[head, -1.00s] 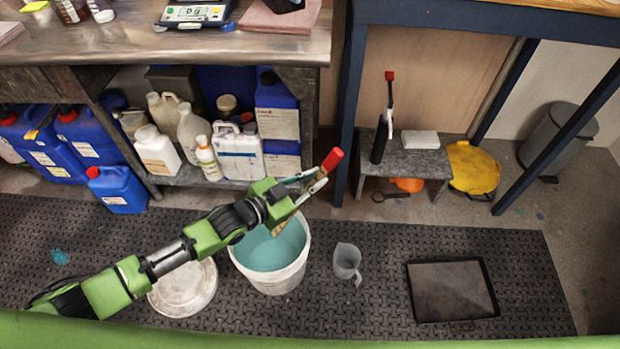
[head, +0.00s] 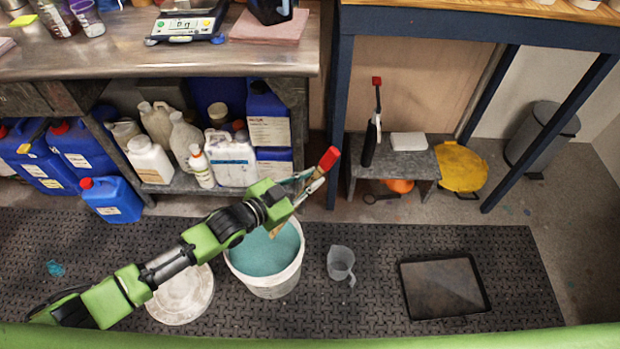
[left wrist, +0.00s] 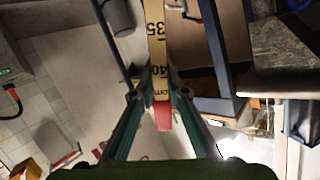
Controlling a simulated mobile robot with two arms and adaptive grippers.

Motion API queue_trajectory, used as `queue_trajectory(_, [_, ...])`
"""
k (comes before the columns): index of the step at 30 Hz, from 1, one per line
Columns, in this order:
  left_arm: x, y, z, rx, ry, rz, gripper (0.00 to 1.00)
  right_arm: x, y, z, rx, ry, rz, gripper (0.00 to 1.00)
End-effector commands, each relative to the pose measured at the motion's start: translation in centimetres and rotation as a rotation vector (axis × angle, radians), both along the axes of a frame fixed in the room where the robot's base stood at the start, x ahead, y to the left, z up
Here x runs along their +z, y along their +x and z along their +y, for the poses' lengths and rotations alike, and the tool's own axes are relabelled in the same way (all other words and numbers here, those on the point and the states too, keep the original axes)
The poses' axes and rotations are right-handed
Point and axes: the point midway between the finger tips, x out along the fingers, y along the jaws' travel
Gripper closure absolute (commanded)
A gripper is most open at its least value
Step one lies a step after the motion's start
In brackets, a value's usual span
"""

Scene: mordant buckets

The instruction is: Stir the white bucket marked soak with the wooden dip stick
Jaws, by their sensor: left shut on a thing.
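A white bucket (head: 268,288) with teal liquid (head: 262,255) stands on the dark mat; I cannot read any marking on it. My left gripper (head: 303,187) is above the bucket's back right rim, shut on the wooden dip stick (head: 276,231). The stick's red end (head: 331,158) sticks up past the fingers, and its lower part slants down to the liquid inside the bucket; its tip is hidden. In the left wrist view the pale stick (left wrist: 157,45), with printed numbers, is between the fingers (left wrist: 160,90). My right gripper is out of view.
A clear jug (head: 341,262) and a black tray (head: 443,287) are to the right on the mat (head: 520,265). Jugs and canisters (head: 232,160) crowd the shelf behind.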

Motion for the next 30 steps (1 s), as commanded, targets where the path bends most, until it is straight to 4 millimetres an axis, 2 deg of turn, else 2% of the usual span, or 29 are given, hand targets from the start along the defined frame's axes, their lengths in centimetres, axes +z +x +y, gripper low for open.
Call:
queue_trajectory(7, [1.0,0.0,0.0,-0.001,0.0,-0.001,1.0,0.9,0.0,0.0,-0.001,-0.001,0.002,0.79])
queue_trajectory(18, [5.6,0.0,0.0,0.0,0.0,0.0,1.0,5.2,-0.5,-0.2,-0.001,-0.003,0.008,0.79])
queue_trajectory(30, [10.4,0.0,0.0,0.0,0.0,-0.002,1.0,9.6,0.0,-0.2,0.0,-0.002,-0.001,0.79])
